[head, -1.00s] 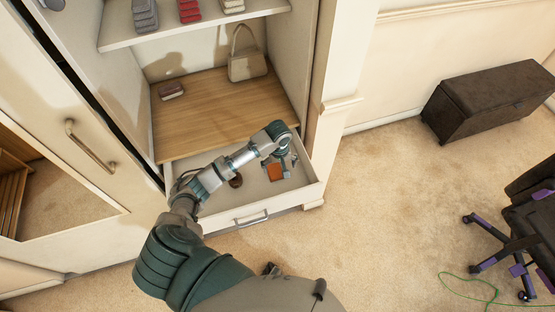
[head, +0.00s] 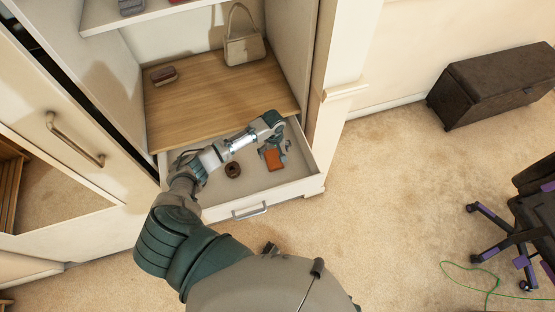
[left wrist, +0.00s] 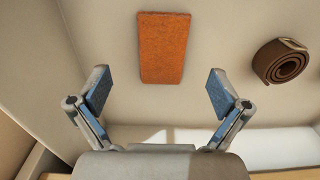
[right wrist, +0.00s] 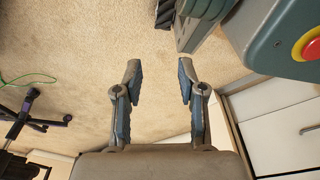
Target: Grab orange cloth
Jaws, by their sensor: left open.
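The orange cloth (head: 273,159) is a folded rectangle lying in the open drawer (head: 219,211) at the bottom of the wardrobe. It also shows in the left wrist view (left wrist: 163,48), flat on the drawer floor. My left gripper (head: 275,148) is over the drawer, right by the cloth in the head view. In the left wrist view its fingers (left wrist: 158,92) are spread wide and empty, with the cloth just beyond and between them. My right gripper is not in the head view; in the right wrist view its fingers (right wrist: 158,80) are apart and empty above the carpet.
A rolled brown belt (left wrist: 281,61) lies in the drawer beside the cloth; it also shows in the head view (head: 233,170). A wooden shelf (head: 213,105) with a handbag (head: 244,49) is above the drawer. A dark ottoman (head: 490,88) and a chair (head: 535,215) stand right on open carpet.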

